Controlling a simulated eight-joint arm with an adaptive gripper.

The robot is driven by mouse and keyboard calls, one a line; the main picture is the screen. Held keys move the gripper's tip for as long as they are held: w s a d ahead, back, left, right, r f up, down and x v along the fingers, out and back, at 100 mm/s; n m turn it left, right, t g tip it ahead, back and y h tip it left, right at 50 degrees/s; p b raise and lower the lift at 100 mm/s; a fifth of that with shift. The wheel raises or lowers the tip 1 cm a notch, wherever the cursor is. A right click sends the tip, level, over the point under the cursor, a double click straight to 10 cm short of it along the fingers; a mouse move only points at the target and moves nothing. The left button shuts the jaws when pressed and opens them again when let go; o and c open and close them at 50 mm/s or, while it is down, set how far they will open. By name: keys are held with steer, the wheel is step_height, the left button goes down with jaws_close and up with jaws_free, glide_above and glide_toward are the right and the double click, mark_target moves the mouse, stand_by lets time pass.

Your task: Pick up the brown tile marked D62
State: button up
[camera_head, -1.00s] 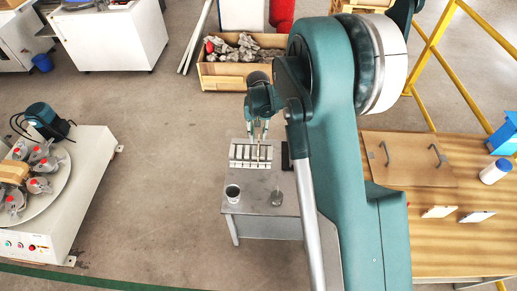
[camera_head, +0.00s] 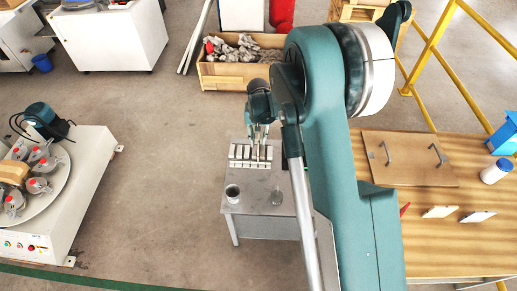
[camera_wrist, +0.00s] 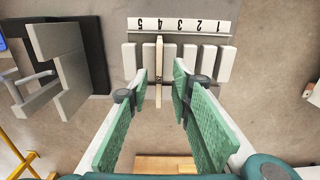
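The brown tile (camera_wrist: 159,62) shows in the wrist view as a narrow light-brown strip, standing among white tiles near the middle of a numbered rack (camera_wrist: 180,25). A small dark mark is on it, too small to read as D62. My gripper (camera_wrist: 160,72) has green finger pads, spread apart with the brown tile between their tips. Gaps show on both sides, and I cannot tell how deep the tips reach. In the head view my gripper (camera_head: 260,138) is just over the rack (camera_head: 247,165) on the small grey table (camera_head: 258,207); the brown tile is hard to make out there.
White tiles (camera_wrist: 213,62) stand close on both sides of the brown one. A dark cup (camera_head: 232,191) and a glass vessel (camera_head: 277,196) stand on the table's front part. A dark block (camera_wrist: 92,50) lies left of the rack in the wrist view. Open floor lies to the left.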

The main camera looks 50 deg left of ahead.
steer(key=shift+f+b, duration=0.35)
steer(key=shift+f, duration=1.85)
jaws_close()
